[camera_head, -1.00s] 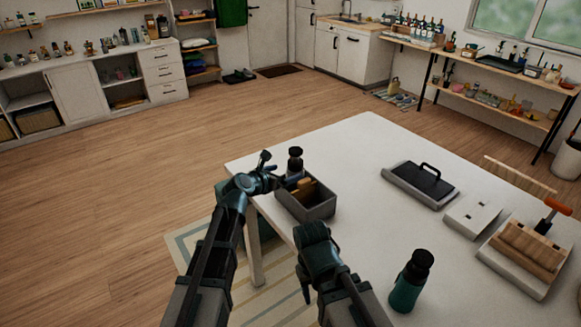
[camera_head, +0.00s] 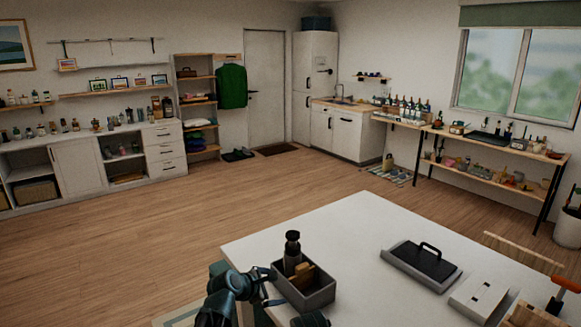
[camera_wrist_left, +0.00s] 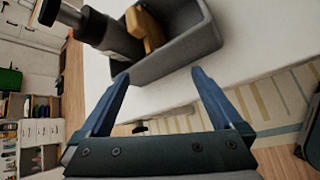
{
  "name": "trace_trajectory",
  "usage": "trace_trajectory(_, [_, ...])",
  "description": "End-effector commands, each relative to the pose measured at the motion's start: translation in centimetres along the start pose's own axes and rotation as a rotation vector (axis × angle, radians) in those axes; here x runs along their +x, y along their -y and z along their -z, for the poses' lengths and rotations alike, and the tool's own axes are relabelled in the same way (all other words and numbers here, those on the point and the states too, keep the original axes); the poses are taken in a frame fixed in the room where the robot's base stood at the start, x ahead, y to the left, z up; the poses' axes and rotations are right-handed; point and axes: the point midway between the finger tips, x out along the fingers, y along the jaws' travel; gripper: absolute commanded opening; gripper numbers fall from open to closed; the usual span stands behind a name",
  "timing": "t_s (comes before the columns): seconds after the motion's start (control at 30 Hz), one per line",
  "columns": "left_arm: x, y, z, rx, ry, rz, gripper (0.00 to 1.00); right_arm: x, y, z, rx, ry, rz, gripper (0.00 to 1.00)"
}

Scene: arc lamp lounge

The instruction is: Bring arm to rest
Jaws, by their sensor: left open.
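My left gripper (camera_head: 270,287) is open and empty, just off the left side of a grey box (camera_head: 318,297) on the white table. In the left wrist view its two blue fingers (camera_wrist_left: 160,76) stand wide apart, with the grey box (camera_wrist_left: 185,55) beyond their tips. A dark bottle with a black cap (camera_head: 292,252) stands in the box beside a light-brown piece (camera_head: 302,276). The bottle also shows in the left wrist view (camera_wrist_left: 115,38). Of my right arm only a dark rounded part shows at the bottom edge; its gripper is not visible.
The white table (camera_head: 350,225) also carries a grey tray with a black handled piece (camera_head: 424,262), a pale flat block (camera_head: 478,296) and a wooden rack at the right. The table's middle is bare. Open wooden floor (camera_head: 210,215) lies to the left.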

Motion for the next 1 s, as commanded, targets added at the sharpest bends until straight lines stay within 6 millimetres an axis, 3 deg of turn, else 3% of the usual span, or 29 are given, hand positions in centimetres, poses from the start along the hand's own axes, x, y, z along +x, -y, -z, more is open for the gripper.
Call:
trace_trajectory(0.03, [-0.8,1.7,1.1,0.15,-0.039,0.05,1.0,0.0,0.0,0.0,0.0,0.0,0.0,0.5])
trace_trajectory(0.2, [-3.3,6.7,5.2,0.681,-0.133,0.273,1.0,0.0,0.0,0.0,0.0,0.0,0.0,0.5])
trace_trajectory(0.4, [-7.1,11.1,9.6,1.184,-0.144,0.565,1.0,0.0,0.0,0.0,0.0,0.0,0.0,0.5])
trace_trajectory(0.77, [-13.2,15.5,14.3,1.684,-0.007,0.973,1.0,0.0,0.0,0.0,0.0,0.0,0.0,0.5])
trace_trajectory(1.0, [-11.8,19.3,9.7,1.811,0.081,1.068,1.0,0.0,0.0,0.0,0.0,0.0,0.0,0.5])
